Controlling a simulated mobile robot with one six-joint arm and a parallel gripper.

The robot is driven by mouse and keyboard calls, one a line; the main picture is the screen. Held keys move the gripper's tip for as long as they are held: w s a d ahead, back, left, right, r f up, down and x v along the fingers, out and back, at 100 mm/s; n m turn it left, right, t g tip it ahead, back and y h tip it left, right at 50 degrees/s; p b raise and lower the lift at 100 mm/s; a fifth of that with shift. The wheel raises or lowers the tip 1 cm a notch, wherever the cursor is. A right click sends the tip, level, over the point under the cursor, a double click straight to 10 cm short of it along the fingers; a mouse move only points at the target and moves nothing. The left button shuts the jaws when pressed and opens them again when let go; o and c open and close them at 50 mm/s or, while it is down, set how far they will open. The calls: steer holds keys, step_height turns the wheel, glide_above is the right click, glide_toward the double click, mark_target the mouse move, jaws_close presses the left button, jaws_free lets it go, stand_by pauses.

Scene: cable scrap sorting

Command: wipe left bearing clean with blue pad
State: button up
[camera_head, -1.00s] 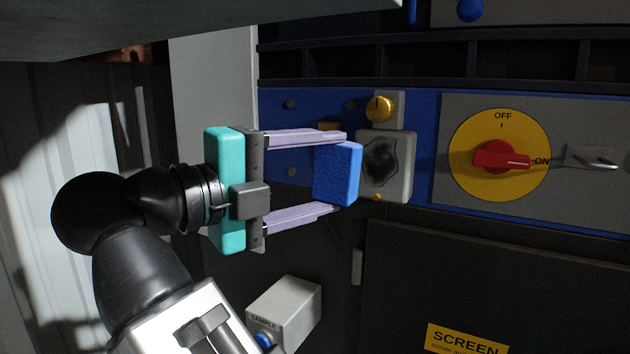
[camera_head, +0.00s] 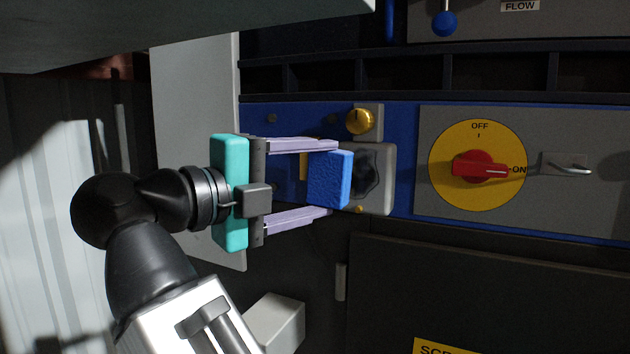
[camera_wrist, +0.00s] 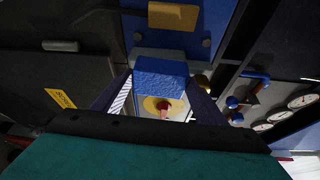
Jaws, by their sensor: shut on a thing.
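My gripper (camera_head: 331,179) is shut on the blue pad (camera_head: 328,179), one pale finger above it and one below. The pad also shows between the fingers in the wrist view (camera_wrist: 160,78). Right beside the pad is a grey bearing housing (camera_head: 386,180) with a dark smudge (camera_head: 367,174) on its face. The pad overlaps the housing's left part in the head view and hides some of the smudge. I cannot tell whether pad and housing touch.
To the right is a red rotary switch (camera_head: 480,168) on a yellow disc, pointing at ON. A grey box (camera_head: 274,322) is below my gripper. A dark panel (camera_head: 470,285) fills the lower right.

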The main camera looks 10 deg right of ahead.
mark_target(331, 177)
steer(key=shift+w+d+p, duration=0.5)
steer(key=shift+w+d, duration=0.05)
steer(key=shift+w, duration=0.25)
stand_by(1.1)
steer(key=shift+s+d+p, duration=0.55)
steer(key=shift+d+p, duration=0.25)
steer(key=shift+p, duration=0.15)
steer(key=shift+s+d+p, duration=0.5)
steer(key=shift+d+p, duration=0.3)
steer(key=shift+p, duration=0.1)
steer(key=shift+r+p, duration=0.1)
steer(key=shift+p, duration=0.5)
steer(key=shift+w+a, duration=0.1)
steer(key=shift+w, duration=0.1)
steer(key=shift+w+a, duration=0.25)
steer(key=shift+a, duration=0.15)
steer(key=shift+w+a+p, duration=0.2)
steer(key=shift+w+a, duration=0.15)
steer(key=shift+a, duration=0.25)
steer(key=shift+w+a+p, duration=0.2)
steer(key=shift+w+a, duration=0.15)
steer(key=shift+a, duration=0.2)
